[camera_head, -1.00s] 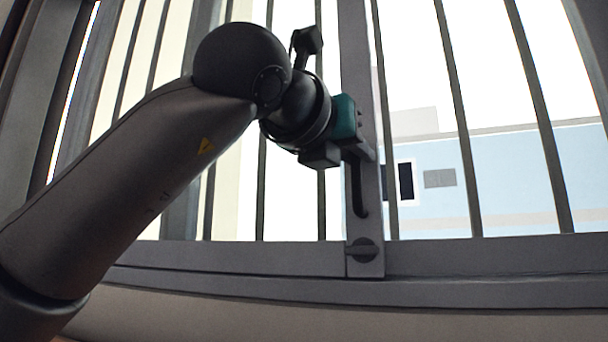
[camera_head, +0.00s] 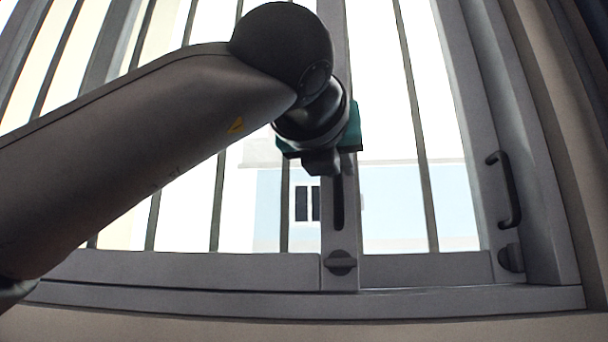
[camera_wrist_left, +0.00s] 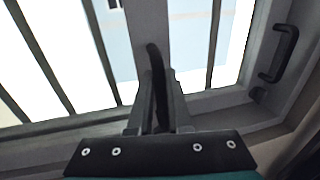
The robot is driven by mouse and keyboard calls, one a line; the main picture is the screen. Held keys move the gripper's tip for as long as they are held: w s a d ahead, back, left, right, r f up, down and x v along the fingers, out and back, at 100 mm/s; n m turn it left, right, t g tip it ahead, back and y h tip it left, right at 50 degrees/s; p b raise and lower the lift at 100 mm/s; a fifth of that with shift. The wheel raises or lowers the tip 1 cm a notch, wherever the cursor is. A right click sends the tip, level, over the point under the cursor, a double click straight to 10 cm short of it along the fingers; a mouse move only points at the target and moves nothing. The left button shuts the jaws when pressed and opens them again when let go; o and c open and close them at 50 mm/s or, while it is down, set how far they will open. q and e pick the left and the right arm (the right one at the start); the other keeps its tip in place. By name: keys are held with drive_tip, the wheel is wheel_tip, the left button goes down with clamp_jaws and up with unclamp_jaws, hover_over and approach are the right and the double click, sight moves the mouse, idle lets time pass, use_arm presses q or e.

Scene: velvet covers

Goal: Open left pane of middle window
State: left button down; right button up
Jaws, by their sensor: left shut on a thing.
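The left pane's grey upright (camera_head: 340,225) carries a dark curved handle (camera_head: 338,200). My left gripper (camera_head: 323,163) is at this handle, with my arm coming in from the left and hiding the handle's upper part. In the left wrist view, the fingers of my left gripper (camera_wrist_left: 158,100) are closed around the dark handle (camera_wrist_left: 154,62), whose top sticks out beyond them. A round latch (camera_head: 341,262) sits low on the same upright. My right gripper is in neither view.
A second dark handle (camera_head: 508,190) and latch (camera_head: 510,257) are on the grey upright at the right, by the window frame. Dark vertical bars (camera_head: 415,130) cross the window. The bottom rail (camera_head: 430,302) runs below. Part of the left side is hidden by my arm.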

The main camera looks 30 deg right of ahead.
use_arm(q)
drive_tip(key=c, duration=1)
unclamp_jaws()
drive_tip(key=shift+s+d, duration=0.15)
drive_tip(key=shift+o, duration=0.8)
drive_tip(key=b+v, duration=0.7)
drive_tip(key=v, duration=0.5)
